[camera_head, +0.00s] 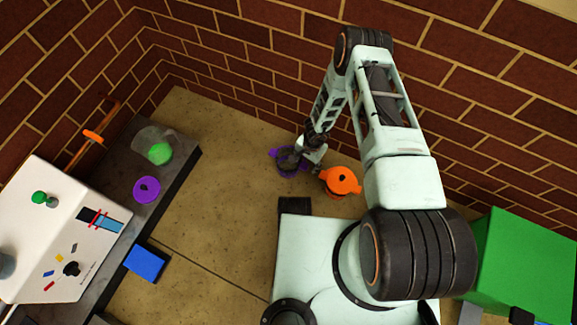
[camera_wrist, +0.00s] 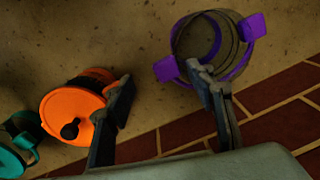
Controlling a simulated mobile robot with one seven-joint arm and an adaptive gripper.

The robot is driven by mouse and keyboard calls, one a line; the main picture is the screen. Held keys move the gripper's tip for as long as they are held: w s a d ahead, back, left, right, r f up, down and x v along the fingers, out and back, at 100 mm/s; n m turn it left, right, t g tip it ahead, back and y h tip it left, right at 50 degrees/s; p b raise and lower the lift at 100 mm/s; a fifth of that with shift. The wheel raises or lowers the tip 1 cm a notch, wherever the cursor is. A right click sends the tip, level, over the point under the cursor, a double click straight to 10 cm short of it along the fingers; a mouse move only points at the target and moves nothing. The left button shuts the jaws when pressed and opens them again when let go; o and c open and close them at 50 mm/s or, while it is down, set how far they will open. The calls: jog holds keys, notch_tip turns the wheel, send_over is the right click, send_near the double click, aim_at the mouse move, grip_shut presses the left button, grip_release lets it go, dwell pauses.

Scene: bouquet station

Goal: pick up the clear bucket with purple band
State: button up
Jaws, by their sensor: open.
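The clear bucket with purple band (camera_head: 289,162) stands on the floor near the brick wall, partly hidden by my gripper in the head view. In the wrist view the bucket (camera_wrist: 236,65) is at the upper right, with purple side tabs. My gripper (camera_wrist: 160,76) is open, its fingers wide apart with nothing between them. Its right finger overlaps the bucket's lower edge in the picture; I cannot tell if they touch. In the head view my gripper (camera_head: 312,152) is just right of the bucket.
An orange lidded pot (camera_head: 341,181) stands close to the right of the bucket; it is by my left finger in the wrist view (camera_wrist: 72,112). A teal container (camera_wrist: 18,148) is beyond it. A dark bench (camera_head: 180,165) is at left, a green box (camera_head: 530,265) at right.

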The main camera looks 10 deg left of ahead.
aim_at(302, 167)
jog(key=f+b, duration=0.1)
jog(key=f, duration=0.1)
jog(key=a+f+b, duration=0.1)
jog(key=f+b, duration=0.1)
jog(key=shift+w+f+b, duration=0.15)
jog(key=shift+f+b, duration=0.2)
jog(key=shift+f, duration=0.25)
jog(key=shift+r, duration=0.1)
jog(key=c, duration=1.4)
